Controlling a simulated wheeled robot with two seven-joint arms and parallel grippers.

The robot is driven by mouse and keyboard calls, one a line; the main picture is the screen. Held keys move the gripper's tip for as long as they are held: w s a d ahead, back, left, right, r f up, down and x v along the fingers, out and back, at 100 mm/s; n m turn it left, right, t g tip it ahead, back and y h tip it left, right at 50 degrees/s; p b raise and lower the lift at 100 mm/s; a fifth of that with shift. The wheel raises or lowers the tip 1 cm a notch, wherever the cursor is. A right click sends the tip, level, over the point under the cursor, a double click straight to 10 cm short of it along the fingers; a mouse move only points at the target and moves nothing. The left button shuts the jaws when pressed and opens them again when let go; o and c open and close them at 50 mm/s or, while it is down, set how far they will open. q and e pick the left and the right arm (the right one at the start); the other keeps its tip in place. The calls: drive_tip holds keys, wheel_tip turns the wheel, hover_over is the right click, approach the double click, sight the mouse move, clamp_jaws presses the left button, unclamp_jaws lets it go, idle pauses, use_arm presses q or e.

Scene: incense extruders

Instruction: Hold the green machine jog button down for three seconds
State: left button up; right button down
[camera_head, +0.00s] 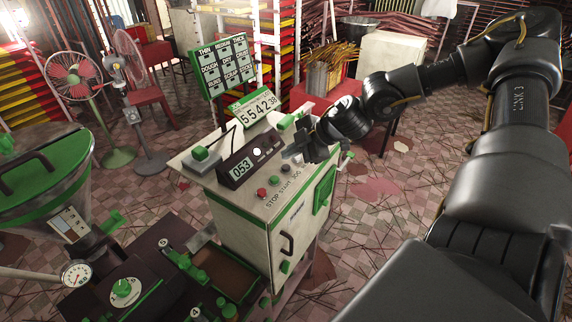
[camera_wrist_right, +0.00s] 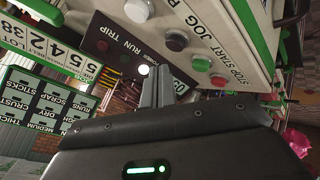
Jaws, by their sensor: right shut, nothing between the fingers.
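The machine (camera_head: 245,225) is a pale cabinet with green trim, and its sloped top carries a row of buttons lettered STOP, START, JOG. My right gripper (camera_head: 290,155) is shut and empty, over the panel's right end near the display box. In the wrist view its fingertips (camera_wrist_right: 155,72) are apart from the dark button, and the button looks unpressed. My left gripper is not in view.
A dark display box (camera_head: 243,168) reading 053 stands on the cabinet beside my fingers, with a lit white lamp (camera_head: 257,152). A green counter (camera_head: 255,110) and label board (camera_head: 225,65) rise behind.

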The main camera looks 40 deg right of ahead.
sight(290, 167)
drive_tip(key=shift+r+p, duration=1.15)
drive_tip(key=shift+r, duration=0.85)
drive_tip(key=shift+f, duration=0.1)
